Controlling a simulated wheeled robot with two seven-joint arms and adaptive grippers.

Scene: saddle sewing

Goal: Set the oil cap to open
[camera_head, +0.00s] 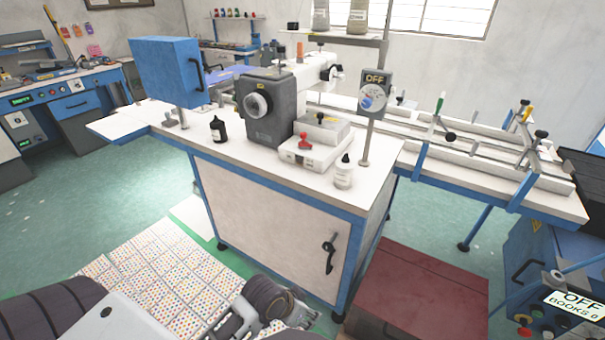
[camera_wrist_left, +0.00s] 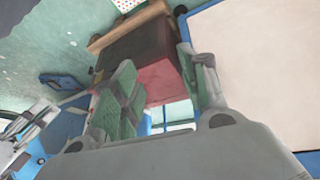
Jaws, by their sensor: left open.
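The grey sewing machine (camera_head: 270,105) stands on a white-topped cabinet (camera_head: 225,150) in the head view. A black bottle (camera_head: 218,130) with a pointed tip stands left of it. A white bottle (camera_head: 344,172) with a dark tip stands at the front right. I cannot tell which part is the oil cap, or whether it is open. My left gripper (camera_head: 262,315) is low at the front of the cabinet, below its top and away from the bottles. In the left wrist view its two fingers (camera_wrist_left: 165,85) are apart with nothing between them. My right gripper is out of view.
A white box with a red knob (camera_head: 315,150) sits beside the machine. A post carries an OFF dial (camera_head: 374,95). A dark red box (camera_head: 420,295) stands on the floor at right. A blue box (camera_head: 167,70) overhangs the left end. A rail table (camera_head: 480,155) extends right.

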